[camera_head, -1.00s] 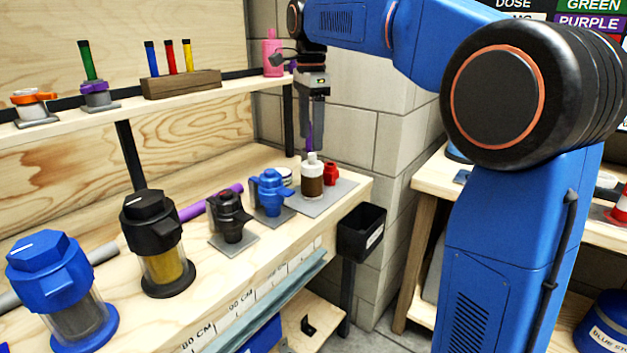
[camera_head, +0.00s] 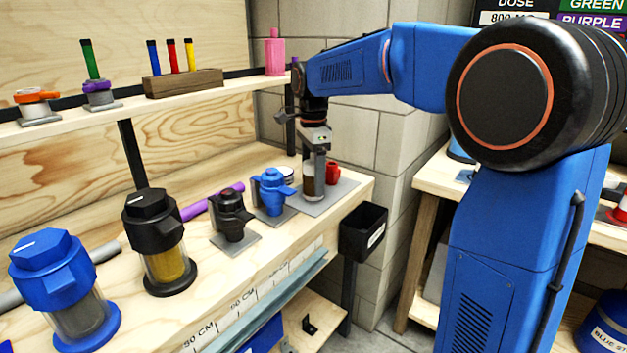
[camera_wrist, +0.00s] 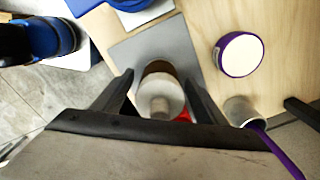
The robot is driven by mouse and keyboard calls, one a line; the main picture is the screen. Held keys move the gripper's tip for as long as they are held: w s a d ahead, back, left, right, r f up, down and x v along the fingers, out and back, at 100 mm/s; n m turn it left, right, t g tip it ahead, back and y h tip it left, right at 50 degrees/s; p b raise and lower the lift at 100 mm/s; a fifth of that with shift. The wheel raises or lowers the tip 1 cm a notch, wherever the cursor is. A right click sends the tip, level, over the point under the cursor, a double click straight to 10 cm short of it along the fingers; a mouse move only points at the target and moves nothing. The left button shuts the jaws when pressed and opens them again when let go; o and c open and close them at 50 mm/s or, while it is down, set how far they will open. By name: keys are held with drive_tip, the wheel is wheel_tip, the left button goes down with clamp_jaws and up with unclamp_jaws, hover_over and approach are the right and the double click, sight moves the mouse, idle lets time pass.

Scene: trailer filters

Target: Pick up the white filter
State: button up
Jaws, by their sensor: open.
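The white filter (camera_head: 313,188), with a white top and a brown body, stands upright on a grey plate at the right end of the bench. In the wrist view its white top (camera_wrist: 163,97) lies between my two fingers. My gripper (camera_head: 314,178) points down over it, its fingers on either side of the filter. The fingers look apart from it; any contact is unclear. In the head view my gripper hides most of the white top.
A red fitting (camera_head: 333,173) stands close behind the filter. A small blue filter (camera_head: 272,190) and a small black one (camera_head: 233,215) stand to the left. A white disc with a purple rim (camera_wrist: 240,54) is nearby. A black bin (camera_head: 363,231) hangs at the bench edge.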

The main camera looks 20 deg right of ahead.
drive_tip(key=shift+f, duration=0.65)
drive_tip(key=c, duration=1.1)
drive_tip(key=shift+c, duration=0.2)
wheel_tip(320, 180, up, 10)
drive_tip(key=shift+r, duration=0.1)
